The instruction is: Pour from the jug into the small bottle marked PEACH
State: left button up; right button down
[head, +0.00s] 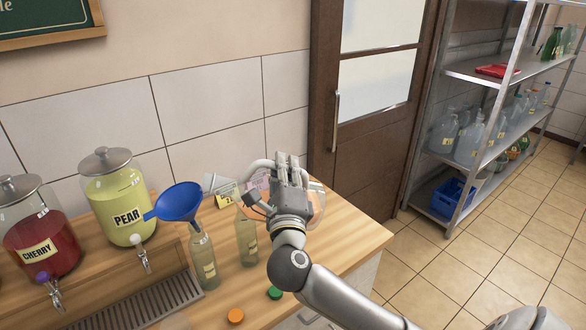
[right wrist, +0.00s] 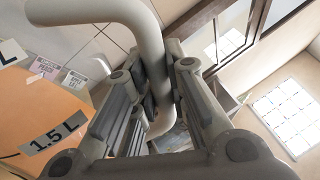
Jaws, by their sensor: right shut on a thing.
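My right gripper (head: 288,162) is shut on the grey handle of the jug (head: 315,207), right of the bottles above the counter. The right wrist view shows the handle (right wrist: 150,50) between the fingers and orange liquid in the jug (right wrist: 40,115), with a 1.5 L mark. The gripper hides much of the jug in the head view, so its tilt is hard to tell. A blue funnel (head: 180,203) sits on the neck of a small clear bottle (head: 205,262). Another small bottle (head: 247,238) stands right of it. Their labels are too small to read. My left gripper is out of view.
Dispensers marked CHERRY (head: 40,228) and PEAR (head: 118,205) stand at the left, with a drip grate (head: 135,305) in front. An orange cap (head: 235,316) and a green cap (head: 274,292) lie near the counter's front edge. A metal shelf (head: 480,70) stands beyond the door.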

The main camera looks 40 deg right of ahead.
aim_at(273, 162)
jog(key=r, duration=0.1)
jog(key=a+r+n+p, duration=0.1)
jog(key=r+p, duration=0.1)
jog(key=shift+w+a+n+t+y, duration=0.25)
jog(key=shift+w+n+t+y, duration=0.05)
jog(key=shift+w+n, duration=0.1)
jog(key=shift+a, duration=0.1)
jog(key=shift+a+r+n+p, duration=0.15)
jog(key=shift+r+n+p, duration=0.15)
jog(key=shift+p, duration=0.35)
jog(key=shift+w+p, duration=0.1)
jog(key=shift+p, duration=0.3)
jog(key=shift+a, duration=0.1)
